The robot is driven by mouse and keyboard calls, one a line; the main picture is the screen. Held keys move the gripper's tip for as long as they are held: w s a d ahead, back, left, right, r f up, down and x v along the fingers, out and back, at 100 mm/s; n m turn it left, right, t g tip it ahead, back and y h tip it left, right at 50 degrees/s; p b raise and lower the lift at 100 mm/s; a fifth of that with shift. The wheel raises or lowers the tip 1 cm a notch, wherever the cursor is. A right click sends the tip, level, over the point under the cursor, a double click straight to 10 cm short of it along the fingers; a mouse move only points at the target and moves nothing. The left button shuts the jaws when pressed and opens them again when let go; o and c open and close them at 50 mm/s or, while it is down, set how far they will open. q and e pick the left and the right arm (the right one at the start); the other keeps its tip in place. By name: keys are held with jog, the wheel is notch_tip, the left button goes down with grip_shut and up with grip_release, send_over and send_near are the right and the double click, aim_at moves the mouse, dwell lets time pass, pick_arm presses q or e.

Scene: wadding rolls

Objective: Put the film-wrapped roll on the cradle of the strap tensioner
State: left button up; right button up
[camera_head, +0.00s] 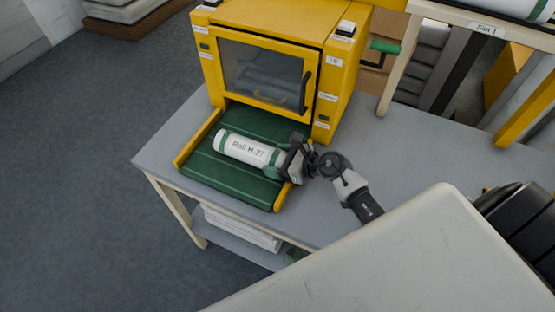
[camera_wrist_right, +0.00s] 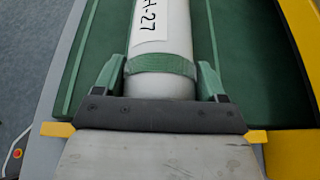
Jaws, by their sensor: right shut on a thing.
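A white roll labelled "Roll H-27" (camera_head: 243,149) with green bands lies along the green bed (camera_head: 205,172) in front of the yellow machine. I cannot tell whether it touches the bed or hangs just above it. My right gripper (camera_head: 280,160) is shut on the roll's right end. In the right wrist view its green fingers (camera_wrist_right: 160,80) stand on both sides of the roll (camera_wrist_right: 160,30), by a green band. My left gripper is not in view. I cannot make out a cradle of a strap tensioner for certain.
The yellow machine (camera_head: 270,22) has a closed window door with a dark handle and stands on a grey table (camera_head: 360,150). Yellow rails edge the bed. A rack marked "Slot 1" (camera_head: 484,29) holds a white roll at upper right. Table room is free right of the machine.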

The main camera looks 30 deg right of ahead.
jog(key=shift+f, duration=0.2)
jog(key=o, duration=1)
